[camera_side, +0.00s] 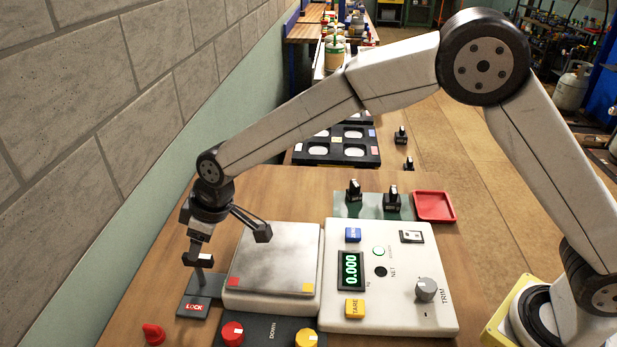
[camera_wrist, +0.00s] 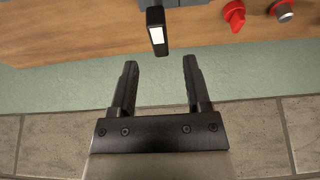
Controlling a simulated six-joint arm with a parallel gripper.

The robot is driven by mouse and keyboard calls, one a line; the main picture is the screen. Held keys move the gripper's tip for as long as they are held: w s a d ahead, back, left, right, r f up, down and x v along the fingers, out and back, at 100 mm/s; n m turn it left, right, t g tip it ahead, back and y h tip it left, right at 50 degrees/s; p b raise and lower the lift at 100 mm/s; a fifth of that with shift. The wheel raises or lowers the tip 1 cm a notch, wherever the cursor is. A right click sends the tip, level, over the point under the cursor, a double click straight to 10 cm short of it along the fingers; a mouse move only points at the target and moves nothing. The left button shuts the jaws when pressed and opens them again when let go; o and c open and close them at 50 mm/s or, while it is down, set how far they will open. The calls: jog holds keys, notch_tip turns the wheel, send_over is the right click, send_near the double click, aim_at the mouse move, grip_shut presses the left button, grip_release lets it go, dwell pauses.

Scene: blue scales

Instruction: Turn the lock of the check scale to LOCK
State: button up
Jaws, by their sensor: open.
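The check scale (camera_side: 272,262) has a bare metal pan and a white console (camera_side: 390,320); its display reads 0.000. Left of the pan is a grey lock base with a red LOCK label (camera_side: 193,307). A thin post rises from it. The black lock handle with a white stripe shows in the wrist view (camera_wrist: 157,35), just ahead of the fingertips and roughly centred between them. My gripper (camera_wrist: 159,66) is open and empty there. In the side view my gripper (camera_side: 198,249) is above the lock base. I cannot tell which position the lock is in.
Red knobs (camera_side: 153,334) (camera_side: 232,332) and a yellow knob (camera_side: 306,338) stand at the front. A grey TRIM knob (camera_side: 427,289) is on the console. Behind are a red tray (camera_side: 434,206) and black-handled weights (camera_side: 354,191). A brick wall (camera_side: 90,90) rises close on the left.

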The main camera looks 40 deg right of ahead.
aim_at(201, 270)
jog(key=shift+x, duration=2.3)
jog(key=shift+c, duration=0.2)
grip_shut()
